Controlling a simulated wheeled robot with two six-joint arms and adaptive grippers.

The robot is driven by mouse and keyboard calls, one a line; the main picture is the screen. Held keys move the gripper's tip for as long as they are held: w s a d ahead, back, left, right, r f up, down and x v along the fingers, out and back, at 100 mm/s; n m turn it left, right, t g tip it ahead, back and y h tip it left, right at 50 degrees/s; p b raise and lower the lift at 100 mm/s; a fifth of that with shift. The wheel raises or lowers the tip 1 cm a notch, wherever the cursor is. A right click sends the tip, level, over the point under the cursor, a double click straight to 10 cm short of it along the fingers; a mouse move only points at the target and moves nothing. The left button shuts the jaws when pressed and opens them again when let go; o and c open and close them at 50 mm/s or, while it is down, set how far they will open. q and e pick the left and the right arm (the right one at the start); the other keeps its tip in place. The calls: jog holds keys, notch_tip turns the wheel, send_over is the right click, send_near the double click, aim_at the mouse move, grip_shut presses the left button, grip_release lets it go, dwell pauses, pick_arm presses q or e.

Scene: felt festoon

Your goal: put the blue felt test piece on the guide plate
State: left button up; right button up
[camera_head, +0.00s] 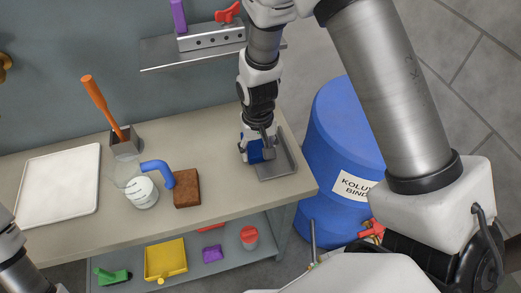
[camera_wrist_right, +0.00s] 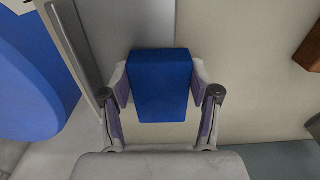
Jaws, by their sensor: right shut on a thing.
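The blue felt test piece (camera_head: 254,151) is a blue block between the fingers of my right gripper (camera_head: 257,147), near the right end of the bench. In the right wrist view, the piece (camera_wrist_right: 161,84) sits between the two pads of the gripper (camera_wrist_right: 160,88), which is shut on it. The guide plate (camera_head: 279,169) is a grey metal plate with a raised rim on its right. The piece is at the plate's left part; its underside is hidden, so I cannot tell whether it touches. The plate's rim (camera_wrist_right: 76,45) shows left of the piece. My left gripper is out of view.
A brown block (camera_head: 187,188), a white jar (camera_head: 142,193), a blue bent pipe (camera_head: 160,171) and a white tray (camera_head: 60,185) are left on the bench. A blue barrel (camera_head: 335,140) stands close right of it. A metal wall shelf (camera_head: 165,55) is above.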

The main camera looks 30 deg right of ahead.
aim_at(259, 148)
jog(key=shift+w+d+f, duration=0.1)
jog(key=shift+w, duration=0.2)
jog(key=o, duration=0.7)
jog(key=shift+w+d+f, duration=0.1)
jog(key=shift+d, duration=0.05)
jog(key=o, duration=0.4)
jog(key=shift+d, duration=0.1)
jog(key=shift+c, duration=0.2)
jog(key=shift+s+r, duration=0.2)
jog(key=shift+s, duration=0.05)
jog(key=shift+w+r, duration=0.2)
jog(key=shift+r, duration=0.2)
notch_tip(259, 148, up, 11)
jog(key=shift+s, duration=0.1)
